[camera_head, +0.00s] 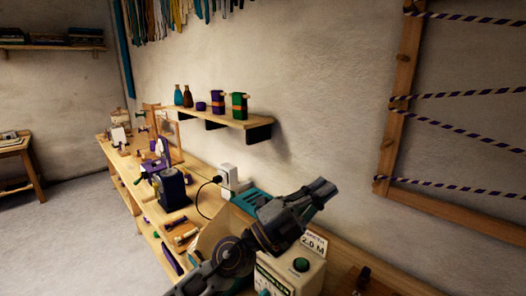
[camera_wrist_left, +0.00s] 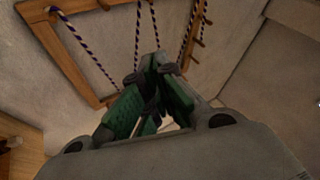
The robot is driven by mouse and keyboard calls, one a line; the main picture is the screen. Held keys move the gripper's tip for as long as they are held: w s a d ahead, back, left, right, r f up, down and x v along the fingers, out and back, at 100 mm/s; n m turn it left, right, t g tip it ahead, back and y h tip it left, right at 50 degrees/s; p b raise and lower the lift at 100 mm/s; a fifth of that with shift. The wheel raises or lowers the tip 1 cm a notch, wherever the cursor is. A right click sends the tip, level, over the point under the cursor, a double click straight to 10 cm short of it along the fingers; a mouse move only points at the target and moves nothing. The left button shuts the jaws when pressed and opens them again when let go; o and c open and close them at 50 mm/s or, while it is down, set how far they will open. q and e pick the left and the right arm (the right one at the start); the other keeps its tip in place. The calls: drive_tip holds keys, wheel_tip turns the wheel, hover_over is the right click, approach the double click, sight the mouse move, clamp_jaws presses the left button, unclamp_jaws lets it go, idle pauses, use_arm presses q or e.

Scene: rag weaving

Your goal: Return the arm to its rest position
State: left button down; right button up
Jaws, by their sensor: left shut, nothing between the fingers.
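My left gripper (camera_head: 322,190) is raised over the workbench in the head view, in front of the bare wall. Its fingers are together and hold nothing. In the left wrist view the gripper's green finger pads (camera_wrist_left: 155,90) meet at the tips, with the wooden frame behind them. My left arm comes in from the bottom and covers part of the bench and of the machine labelled 2.0 M (camera_head: 300,268). My right gripper does not show in either view.
A wooden frame (camera_head: 397,100) strung with striped cord hangs on the wall at right. A wall shelf (camera_head: 225,118) holds bottles and green and purple containers. The long bench (camera_head: 135,190) carries tools and a dark blue device (camera_head: 172,188). The floor at left is clear.

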use_arm(q)
drive_tip(key=w+a+f+n+t+y, duration=0.3)
drive_tip(key=w+a+n+t+y, duration=0.1)
drive_tip(key=a+n+t+y, duration=0.35)
drive_tip(key=w+a+f+n+t+y, duration=0.3)
drive_tip(key=w+a+n+t+y, duration=0.15)
drive_tip(key=a+n+y, duration=0.5)
drive_tip(key=s+a+f+n+g+y, duration=0.25)
drive_tip(key=a+f+n, duration=0.3)
drive_tip(key=f, duration=0.45)
drive_tip(key=s+a+f+n+g+y, duration=0.1)
drive_tip(key=a+f+n+g+y, duration=0.25)
drive_tip(key=a+f, duration=0.4)
drive_tip(key=s+a+f+n+g+h, duration=0.1)
drive_tip(key=s+a+f+g, duration=0.1)
drive_tip(key=s+f+g, duration=0.65)
drive_tip(key=s+a+f+n+g, duration=0.1)
drive_tip(key=s+a+f+g, duration=0.2)
drive_tip(key=s+f, duration=1.05)
wheel_tip(320, 180, down, 32)
drive_tip(key=s+g, duration=0.1)
drive_tip(key=s, duration=0.1)
drive_tip(key=s+a+f, duration=0.3)
drive_tip(key=s+f, duration=0.6)
drive_tip(key=s, duration=0.2)
drive_tip(key=s+a+f+g, duration=0.1)
drive_tip(key=s+a+f, duration=0.2)
drive_tip(key=s+f, duration=0.7)
drive_tip(key=shift+s+f+m, duration=0.3)
drive_tip(key=shift+s, duration=0.15)
